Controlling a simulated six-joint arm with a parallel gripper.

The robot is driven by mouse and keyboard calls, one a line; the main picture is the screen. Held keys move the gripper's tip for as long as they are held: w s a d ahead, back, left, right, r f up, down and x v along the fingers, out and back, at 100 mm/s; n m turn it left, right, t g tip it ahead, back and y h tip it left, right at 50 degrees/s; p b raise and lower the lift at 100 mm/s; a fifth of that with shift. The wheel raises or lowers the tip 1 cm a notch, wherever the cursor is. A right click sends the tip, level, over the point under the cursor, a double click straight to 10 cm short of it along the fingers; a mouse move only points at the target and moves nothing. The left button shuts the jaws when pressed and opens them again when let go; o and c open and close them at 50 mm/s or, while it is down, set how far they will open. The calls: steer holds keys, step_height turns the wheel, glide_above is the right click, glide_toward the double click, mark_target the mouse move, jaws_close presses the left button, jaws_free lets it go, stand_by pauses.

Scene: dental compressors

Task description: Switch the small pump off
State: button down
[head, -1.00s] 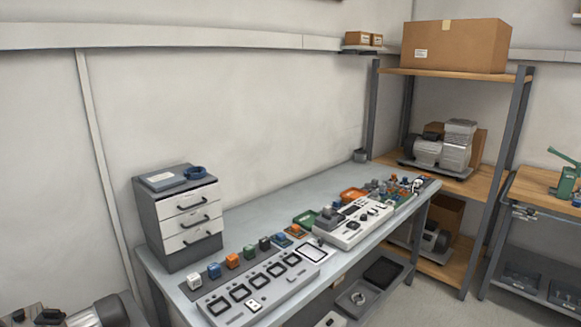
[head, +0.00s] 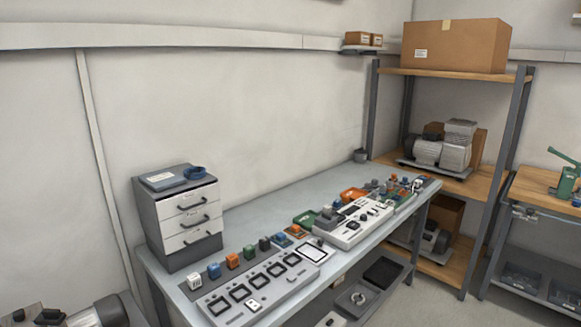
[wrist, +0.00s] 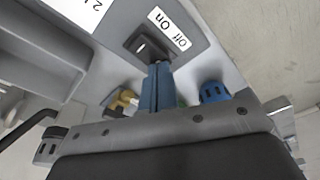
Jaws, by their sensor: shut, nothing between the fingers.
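In the wrist view a black rocker switch (wrist: 146,44) sits on a grey housing (wrist: 195,42), with a white "Off On" label (wrist: 169,27) beside it. The text appears upside down. My gripper (wrist: 158,68) is shut and empty, its blue fingers together with their tips right at the switch's lower edge. I cannot tell whether they touch it or which way the rocker is tipped. My gripper does not show in the head view. There, a grey pump (head: 440,150) stands on the shelf and another (head: 434,238) lower down; I cannot tell which is the small pump.
A blue fitting (wrist: 213,92) and a yellow fitting (wrist: 123,102) lie close to my fingers. In the head view the bench (head: 300,190) holds a drawer unit (head: 182,218), a grey panel (head: 262,287) and many small parts. Part of a machine (head: 85,314) shows at lower left.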

steer(key=shift+f, duration=0.2)
steer(key=shift+r, duration=3.55)
steer(key=shift+f, duration=3.55)
steer(key=shift+r, duration=0.1)
